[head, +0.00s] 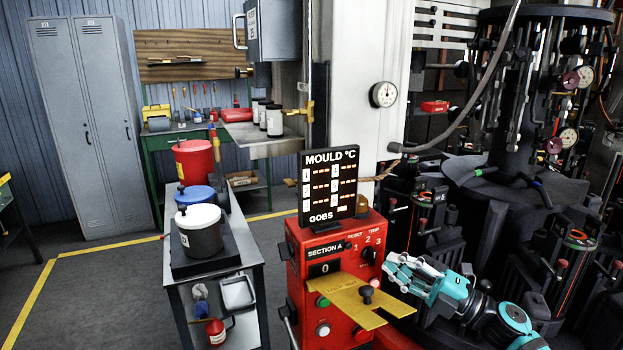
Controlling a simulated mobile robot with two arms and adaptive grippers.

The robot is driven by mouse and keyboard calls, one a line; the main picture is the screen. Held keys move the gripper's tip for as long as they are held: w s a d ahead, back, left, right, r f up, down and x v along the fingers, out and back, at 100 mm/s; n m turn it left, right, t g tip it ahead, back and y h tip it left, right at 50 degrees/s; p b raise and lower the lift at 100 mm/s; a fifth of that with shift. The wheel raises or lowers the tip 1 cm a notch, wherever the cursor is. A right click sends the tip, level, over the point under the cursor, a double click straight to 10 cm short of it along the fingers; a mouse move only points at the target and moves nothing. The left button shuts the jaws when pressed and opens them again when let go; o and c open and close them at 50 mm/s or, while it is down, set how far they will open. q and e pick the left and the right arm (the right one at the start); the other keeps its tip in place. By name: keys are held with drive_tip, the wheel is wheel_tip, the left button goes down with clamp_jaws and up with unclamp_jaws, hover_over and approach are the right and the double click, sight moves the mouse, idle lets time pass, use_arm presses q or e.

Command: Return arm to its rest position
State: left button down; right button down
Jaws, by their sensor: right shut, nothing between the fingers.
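My right gripper (405,270) is in the lower right of the head view, at the end of my teal and black arm (455,293). Its pale fingers point left and look shut and empty. It is to the right of the red control box (325,262), which has buttons and a yellow plate (345,300) with a black knob. I cannot tell whether the fingertips touch the box or hang in front of it. My left gripper is not in view.
Rotary mould machine (510,205) fills the right side. A display board (328,187) stands on the control box. A cart (258,290) with a white-lidded pot (200,230) and other pots stands left. Lockers (80,120) stand behind. Floor (100,300) at left is clear.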

drive_tip(key=s+d+f+m+t+h, duration=0.2)
drive_tip(key=s+f+m+h, duration=0.2)
drive_tip(key=f+m+h, duration=0.6)
drive_tip(key=s+d+f+m+t+h, duration=0.15)
drive_tip(key=s+f+m+h, duration=0.45)
drive_tip(key=m, duration=0.6)
drive_tip(key=s+a+f+m+g, duration=0.1)
drive_tip(key=s+f+g, duration=0.3)
drive_tip(key=s, duration=0.4)
drive_tip(key=s+f+m+g+h, duration=0.1)
drive_tip(key=s+f+m+g, duration=0.1)
drive_tip(key=s+f+g, duration=0.35)
drive_tip(key=s+a+f+m+g, duration=0.1)
drive_tip(key=s+f+g, duration=0.15)
drive_tip(key=s, duration=0.75)
wheel_tip(320, 180, down, 25)
drive_tip(key=s+g, duration=0.1)
drive_tip(key=s+d+f+g, duration=0.1)
drive_tip(key=s+d+f, duration=0.1)
drive_tip(key=s+f, duration=1.5)
drive_tip(key=shift+s+d+f, duration=0.3)
drive_tip(key=shift+d+f, duration=0.05)
